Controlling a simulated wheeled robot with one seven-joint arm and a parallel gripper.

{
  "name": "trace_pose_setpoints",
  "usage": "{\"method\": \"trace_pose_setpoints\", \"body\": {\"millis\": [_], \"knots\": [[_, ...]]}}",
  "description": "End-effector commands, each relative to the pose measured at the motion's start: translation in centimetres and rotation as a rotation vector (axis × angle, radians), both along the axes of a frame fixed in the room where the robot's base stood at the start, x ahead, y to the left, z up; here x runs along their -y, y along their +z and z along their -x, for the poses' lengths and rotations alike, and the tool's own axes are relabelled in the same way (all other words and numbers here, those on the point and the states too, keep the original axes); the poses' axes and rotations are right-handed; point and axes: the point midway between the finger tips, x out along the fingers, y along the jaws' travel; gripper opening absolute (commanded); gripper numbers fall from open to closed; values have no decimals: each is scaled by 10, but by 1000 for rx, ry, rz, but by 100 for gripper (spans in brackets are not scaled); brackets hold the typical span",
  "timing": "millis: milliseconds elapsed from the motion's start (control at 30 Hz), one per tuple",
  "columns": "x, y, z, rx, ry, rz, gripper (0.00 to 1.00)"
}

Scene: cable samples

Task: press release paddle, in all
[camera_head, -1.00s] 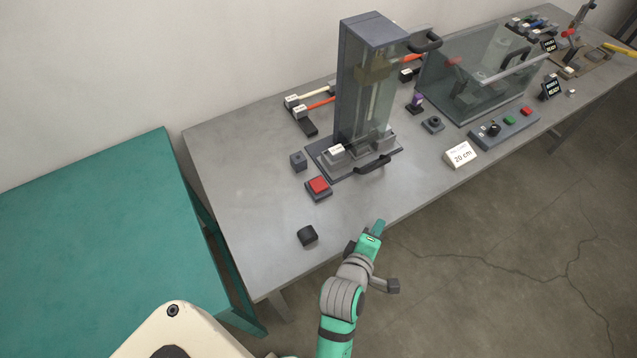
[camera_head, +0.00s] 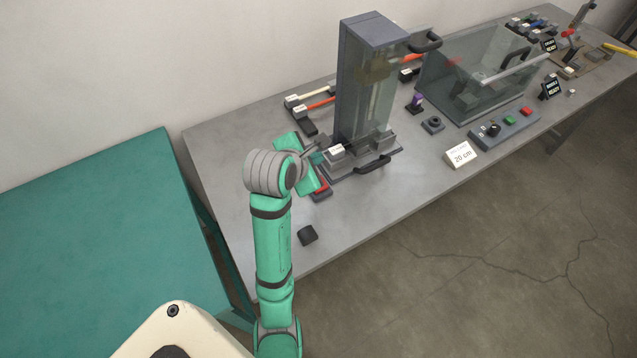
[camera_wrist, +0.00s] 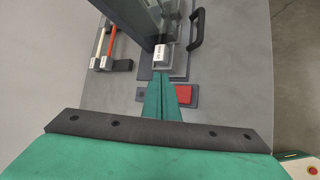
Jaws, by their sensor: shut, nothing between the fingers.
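A red square pad on a grey base, which looks like the release paddle (camera_head: 321,188), sits on the grey table in front of the tall tower. Its red top (camera_wrist: 184,94) shows just right of my fingers in the wrist view. My gripper (camera_wrist: 160,78) is shut and empty, its fingers pointing toward the tower's base. In the head view my gripper (camera_head: 316,158) is beside the base's left corner and partly covers the pad. A small grey block (camera_wrist: 143,95) is left of the fingers in the wrist view; my arm hides it in the head view. Contact cannot be told.
Labelled rods (camera_head: 310,105) lie behind. A dark block (camera_head: 307,235) is nearer the front. A clear enclosure (camera_head: 480,75) and button panel (camera_head: 505,128) stand right.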

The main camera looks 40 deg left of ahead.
Motion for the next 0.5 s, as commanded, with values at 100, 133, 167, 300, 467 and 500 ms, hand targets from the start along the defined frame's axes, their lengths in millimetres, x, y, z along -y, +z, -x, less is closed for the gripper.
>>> {"method": "trace_pose_setpoints", "body": {"millis": [100,133,167,300,467,500], "knots": [[0,0,0,0,0,0,0],[0,0,0,0,0,0,0],[0,0,0,0,0,0,0],[0,-1,0,0,-1,-1,0],[0,-10,0,0,-1,-1,0],[0,-14,0,-2,-1,1,0]]}}
